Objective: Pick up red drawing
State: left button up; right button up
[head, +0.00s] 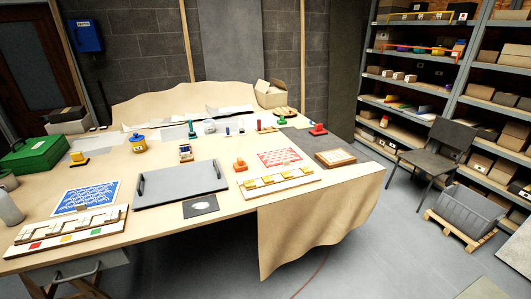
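The red drawing (280,157) is a flat sheet with a red and white pattern. It lies on the right half of the table in the head view, behind a long pale strip with coloured squares (278,183). A wooden-framed panel (335,157) lies close to its right. Nothing covers the drawing. Neither of my grippers shows in this view.
The beige-covered table (150,160) also bears a grey tray with dark handles (180,184), a blue patterned sheet (86,197), a dark card (201,206) and a green case (35,153). Shelving (425,60), a chair (436,148) and a grey bin (466,208) stand right. Floor in front is clear.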

aim_at(270, 159)
jog(key=i+l+u, duration=0.1)
jog(key=i+u, duration=0.15)
jog(key=i, duration=0.3)
jog(key=i+l+u, duration=0.25)
jog(key=i, duration=0.25)
